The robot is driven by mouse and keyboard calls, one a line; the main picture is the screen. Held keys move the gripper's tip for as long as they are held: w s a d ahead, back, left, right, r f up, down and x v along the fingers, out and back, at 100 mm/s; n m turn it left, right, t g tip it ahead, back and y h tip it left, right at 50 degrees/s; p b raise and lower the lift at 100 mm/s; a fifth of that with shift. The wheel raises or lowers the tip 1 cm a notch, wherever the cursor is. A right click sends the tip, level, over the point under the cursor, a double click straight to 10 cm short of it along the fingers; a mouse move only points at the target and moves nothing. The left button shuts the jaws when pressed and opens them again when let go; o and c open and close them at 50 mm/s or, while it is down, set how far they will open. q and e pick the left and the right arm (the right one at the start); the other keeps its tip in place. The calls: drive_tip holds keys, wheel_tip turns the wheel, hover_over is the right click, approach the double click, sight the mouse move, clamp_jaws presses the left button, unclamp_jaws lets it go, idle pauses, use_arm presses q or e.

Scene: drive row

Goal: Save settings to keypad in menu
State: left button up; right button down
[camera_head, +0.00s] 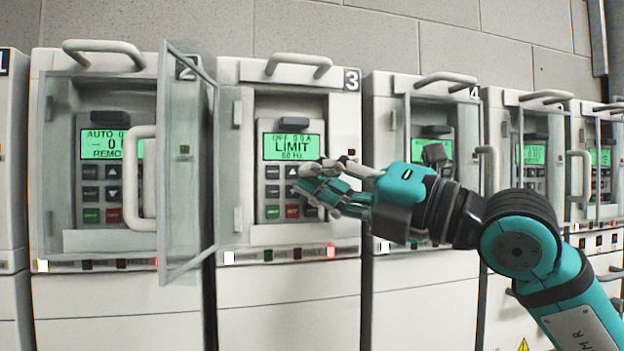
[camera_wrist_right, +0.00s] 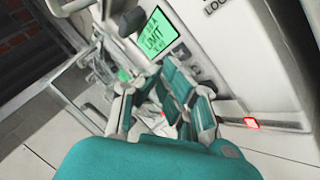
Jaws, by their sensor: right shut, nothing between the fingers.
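The keypad (camera_head: 271,190) sits in the recess of cabinet 3. Its green screen (camera_head: 291,141) reads "OFF 0.0 A", "LIMIT", "50 Hz"; the screen also shows in the right wrist view (camera_wrist_right: 157,33), where "LIMIT" is legible. Below the screen are dark buttons and a lower row with a green and a red button. My right gripper (camera_head: 308,183) is shut and empty, in front of the right part of the keypad, and hides some of its buttons. I cannot tell whether the fingertips touch a button. My left gripper is not in view.
Cabinet 2's clear door (camera_head: 186,240) stands open, jutting out left of cabinet 3. Its keypad screen (camera_head: 105,144) reads "AUTO" and "REMO". More cabinets with clear doors stand to the right, such as cabinet 4 (camera_head: 420,290). A red light (camera_head: 331,252) glows below cabinet 3's recess.

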drive_tip(key=shift+s+d, duration=0.1)
drive_tip(key=shift+s, duration=0.1)
drive_tip(key=a, duration=0.1)
drive_tip(key=a+b, duration=0.1)
drive_tip(key=shift+s+a, duration=0.35)
drive_tip(key=shift+a, duration=0.05)
drive_tip(key=shift+w+d, duration=0.2)
drive_tip(key=shift+w+a, duration=0.15)
drive_tip(key=shift+w, duration=0.05)
